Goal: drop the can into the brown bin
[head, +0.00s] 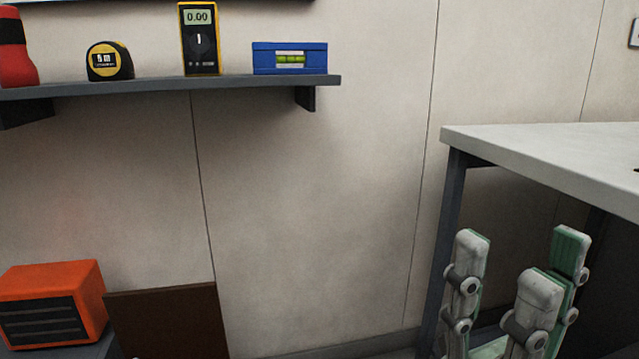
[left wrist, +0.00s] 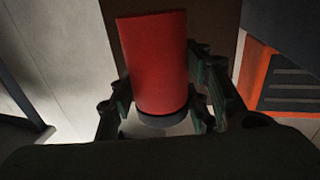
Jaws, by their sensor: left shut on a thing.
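The can (left wrist: 155,65) is a red cylinder with a dark band at its near end. In the left wrist view it sits between the fingers of my left gripper (left wrist: 160,95), which is shut on it. Something brown, likely the bin (left wrist: 213,22), shows behind the can. In the head view the brown bin (head: 170,322) shows at the lower left as a plain brown side; its inside is hidden. My left gripper and the can are not clearly seen there. My right gripper (head: 518,262) is at the lower right, fingers apart and empty, in front of the table.
An orange box with dark slots (head: 55,300) stands left of the bin. A wall shelf (head: 170,87) above holds a tape measure (head: 110,61), a yellow meter (head: 200,40), a blue level (head: 290,58) and a red item (head: 15,50). A white-topped table (head: 550,150) is at right.

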